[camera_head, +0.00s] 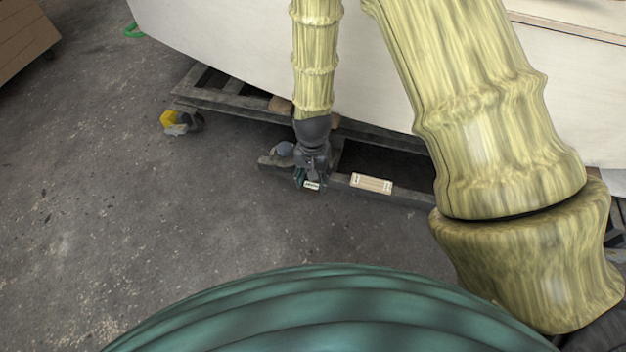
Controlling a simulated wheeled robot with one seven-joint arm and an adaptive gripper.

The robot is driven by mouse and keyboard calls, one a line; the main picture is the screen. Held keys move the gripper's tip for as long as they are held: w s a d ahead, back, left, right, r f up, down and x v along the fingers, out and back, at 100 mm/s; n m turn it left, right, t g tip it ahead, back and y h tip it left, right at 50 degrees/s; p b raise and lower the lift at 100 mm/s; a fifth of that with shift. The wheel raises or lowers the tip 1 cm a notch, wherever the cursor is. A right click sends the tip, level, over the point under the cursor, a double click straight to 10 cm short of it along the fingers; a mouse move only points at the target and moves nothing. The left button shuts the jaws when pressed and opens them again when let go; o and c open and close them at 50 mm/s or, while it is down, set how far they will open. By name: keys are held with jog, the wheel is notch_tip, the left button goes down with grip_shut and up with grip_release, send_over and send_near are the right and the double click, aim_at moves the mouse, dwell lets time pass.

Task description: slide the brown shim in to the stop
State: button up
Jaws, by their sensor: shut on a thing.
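My gripper (312,182) points down at the front beam of a dark cradle, below the pale hull. It is shut on a small pale piece with dark lettering (312,185), which shows between its fingertips. I cannot tell from this view whether this piece is the brown shim or a label on it; the rest of it is hidden by the fingers. A stop cannot be made out. A tan block with white, marked ends (372,183) lies on the beam just right of my gripper, apart from it.
The pale hull (220,45) stands behind on the dark cradle (215,103). A brown block (280,105) sits under the hull. A yellow and grey object (178,122) lies on the floor at left. A brown wooden box (25,35) is at far left. The grey floor in front is clear.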

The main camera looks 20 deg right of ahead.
jog(key=w+d+f+p, duration=0.1)
jog(key=w+d+f, duration=0.1)
jog(key=w, duration=0.7)
jog(key=shift+w+d+f, duration=0.35)
jog(key=shift+w+f, duration=0.05)
jog(key=shift+f, duration=0.2)
dwell(1.4)
jog(key=shift+w, duration=0.15)
jog(key=shift+w+d+p, duration=0.25)
jog(key=shift+w+d, duration=0.75)
jog(key=shift+w, duration=0.5)
jog(key=shift+w+d+p, duration=0.2)
jog(key=shift+w+d, duration=0.85)
jog(key=shift+w, duration=0.4)
jog(key=shift+w+d+p, duration=0.25)
jog(key=shift+w+d, duration=0.75)
jog(key=shift+w, duration=0.5)
jog(key=shift+w+d+r, duration=0.1)
